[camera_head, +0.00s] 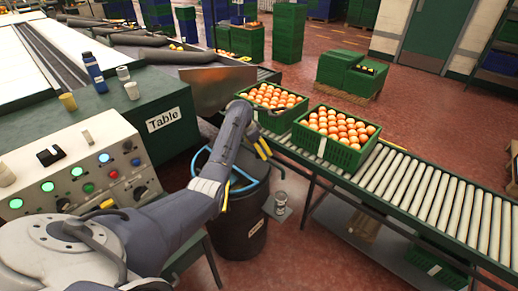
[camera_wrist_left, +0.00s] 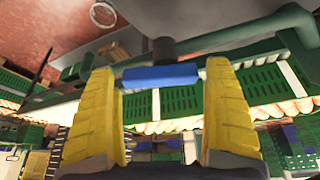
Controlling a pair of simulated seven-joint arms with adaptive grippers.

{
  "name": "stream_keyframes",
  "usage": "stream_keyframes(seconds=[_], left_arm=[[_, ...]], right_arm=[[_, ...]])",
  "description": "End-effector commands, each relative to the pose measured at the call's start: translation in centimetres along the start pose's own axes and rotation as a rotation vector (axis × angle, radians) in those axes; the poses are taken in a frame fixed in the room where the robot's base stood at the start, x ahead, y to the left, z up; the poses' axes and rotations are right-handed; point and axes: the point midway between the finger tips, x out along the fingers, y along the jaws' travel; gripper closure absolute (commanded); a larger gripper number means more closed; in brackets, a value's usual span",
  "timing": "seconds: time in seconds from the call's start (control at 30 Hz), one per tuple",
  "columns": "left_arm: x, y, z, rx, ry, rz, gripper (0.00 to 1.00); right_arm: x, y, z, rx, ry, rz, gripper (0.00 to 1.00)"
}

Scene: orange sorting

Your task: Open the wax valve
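My left gripper (camera_head: 260,147) is high over the dark bin beside the roller conveyor in the head view. In the left wrist view its two yellow fingers (camera_wrist_left: 160,90) stand wide apart. A short blue bar (camera_wrist_left: 160,75) lies crosswise in the gap near the fingertips, with a dark stem behind it and a green pipe (camera_wrist_left: 240,45) running to both sides. This looks like the valve handle. I cannot tell whether the fingers touch it. In the head view the valve is not clearly visible, probably hidden by my arm. My right gripper is out of view.
Two green crates of oranges stand on the roller conveyor (camera_head: 430,190); the nearer is this crate (camera_head: 335,160). A dark bin (camera_head: 240,235) with a blue rim is below my arm. A control panel (camera_head: 80,170) and a green table (camera_head: 150,90) with bottles are at left.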

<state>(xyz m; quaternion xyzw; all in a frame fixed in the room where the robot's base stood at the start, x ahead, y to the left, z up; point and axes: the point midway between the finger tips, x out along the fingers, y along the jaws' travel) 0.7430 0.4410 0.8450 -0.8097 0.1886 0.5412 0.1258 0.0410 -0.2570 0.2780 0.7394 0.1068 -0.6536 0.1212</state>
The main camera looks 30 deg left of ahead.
Motion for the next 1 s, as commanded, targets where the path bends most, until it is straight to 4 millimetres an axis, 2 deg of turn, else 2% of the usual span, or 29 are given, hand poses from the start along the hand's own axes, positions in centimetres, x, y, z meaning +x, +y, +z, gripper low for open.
stream_keyframes(seconds=[0.03, 0.37, 0.47, 0.8, 1.0], left_arm=[[-0.01, 0.0, -0.01, 0.0, 0.0, 0.0, 0.22], [-0.01, 0.0, -0.01, 0.0, 0.0, 0.0, 0.59], [0.01, 0.03, -0.03, -0.012, 0.0, -0.005, 0.59], [0.07, 0.02, -0.24, -0.22, 0.001, -0.092, 0.6], [0.04, 0.0, -0.32, -0.265, 0.003, -0.109, 0.6]], right_arm=[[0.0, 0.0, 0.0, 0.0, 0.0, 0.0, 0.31], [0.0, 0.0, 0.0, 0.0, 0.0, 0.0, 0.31], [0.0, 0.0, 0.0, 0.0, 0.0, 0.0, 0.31], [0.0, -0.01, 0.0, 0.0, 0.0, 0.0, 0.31], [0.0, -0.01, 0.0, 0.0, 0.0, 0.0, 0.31]])
